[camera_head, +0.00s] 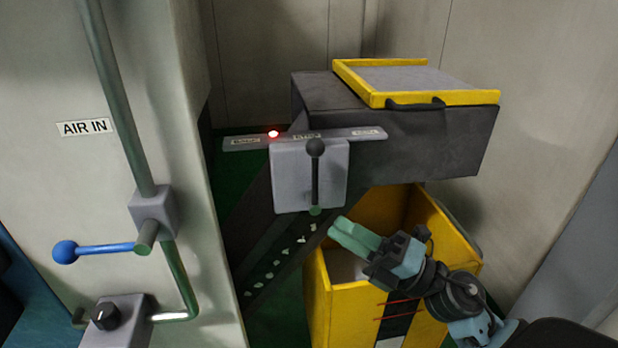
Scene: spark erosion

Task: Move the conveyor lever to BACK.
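The conveyor lever (315,176) has a black ball knob and a dark stem. It stands upright in the middle of a grey box (283,180), with its knob below the middle label of a grey label strip (352,134). The strip carries three labels, too small to read surely. A red light (273,134) glows near its left part. My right gripper (336,231) has teal fingers that lie together, with nothing seen between them. It is just below and right of the lever box, apart from the lever. My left gripper is out of view.
The sloping conveyor (262,262) with pale bits runs below the lever box. A yellow bin (321,318) stands under my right gripper. A dark housing (435,150) with a yellow-framed lid is behind right. A pillar with pipes and a blue-handled valve (98,248) stands left.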

